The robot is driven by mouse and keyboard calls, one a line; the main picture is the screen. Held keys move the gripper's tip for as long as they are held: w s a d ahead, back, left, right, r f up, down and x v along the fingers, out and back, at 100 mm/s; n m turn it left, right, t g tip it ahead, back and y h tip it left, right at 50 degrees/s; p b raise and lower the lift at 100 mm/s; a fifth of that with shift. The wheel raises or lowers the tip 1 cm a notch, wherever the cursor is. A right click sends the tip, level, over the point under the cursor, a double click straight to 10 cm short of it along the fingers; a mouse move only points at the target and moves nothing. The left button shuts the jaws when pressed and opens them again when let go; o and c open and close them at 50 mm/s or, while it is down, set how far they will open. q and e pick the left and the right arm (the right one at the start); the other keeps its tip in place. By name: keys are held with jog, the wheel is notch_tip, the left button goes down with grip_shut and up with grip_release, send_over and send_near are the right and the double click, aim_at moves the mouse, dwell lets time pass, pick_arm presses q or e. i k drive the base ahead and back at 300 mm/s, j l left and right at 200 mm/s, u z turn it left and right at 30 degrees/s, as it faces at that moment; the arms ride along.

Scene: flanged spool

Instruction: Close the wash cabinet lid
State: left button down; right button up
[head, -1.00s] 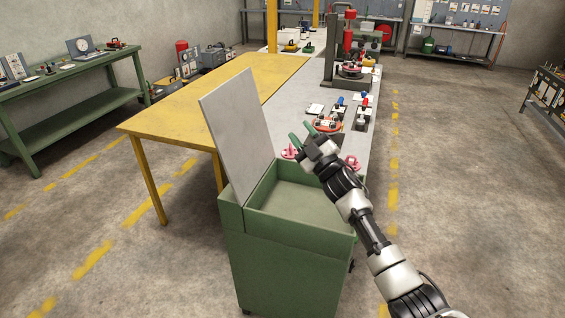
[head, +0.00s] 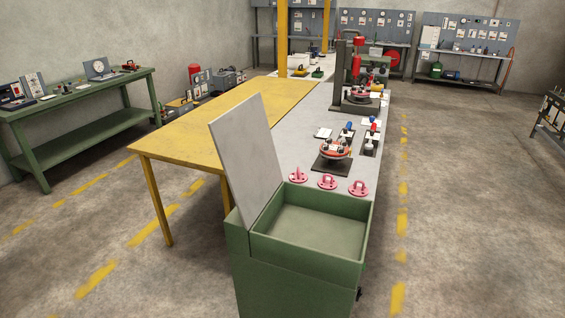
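The green wash cabinet (head: 295,272) stands at the near end of the long workbench. Its grey lid (head: 245,165) stands up, tilted slightly back to the left, along the left side of the open basin. The basin (head: 310,228) looks empty, with its green rim all visible. Neither of my grippers nor arms shows in the head view, so nothing of mine is seen touching the lid.
A yellow table (head: 200,130) adjoins on the left. The floor at right (head: 460,210) is clear.

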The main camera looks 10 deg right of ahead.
aim_at(242, 138)
jog(key=i+j+z, duration=0.2)
jog(key=z, duration=0.25)
jog(key=i+j+z, duration=0.25)
jog(key=z, duration=0.2)
jog(key=i+j+z, duration=0.15)
jog(key=j+z, duration=0.25)
jog(key=i+j, duration=0.15)
jog(key=j, duration=0.3)
jog(key=i+j+z, duration=0.15)
jog(key=j, duration=0.25)
jog(key=i+j, duration=0.15)
jog(key=j, duration=0.3)
jog(key=i+j+z, duration=0.1)
jog(key=j, duration=0.35)
jog(key=i+j, duration=0.15)
jog(key=j, duration=0.35)
jog(key=l+z, duration=0.05)
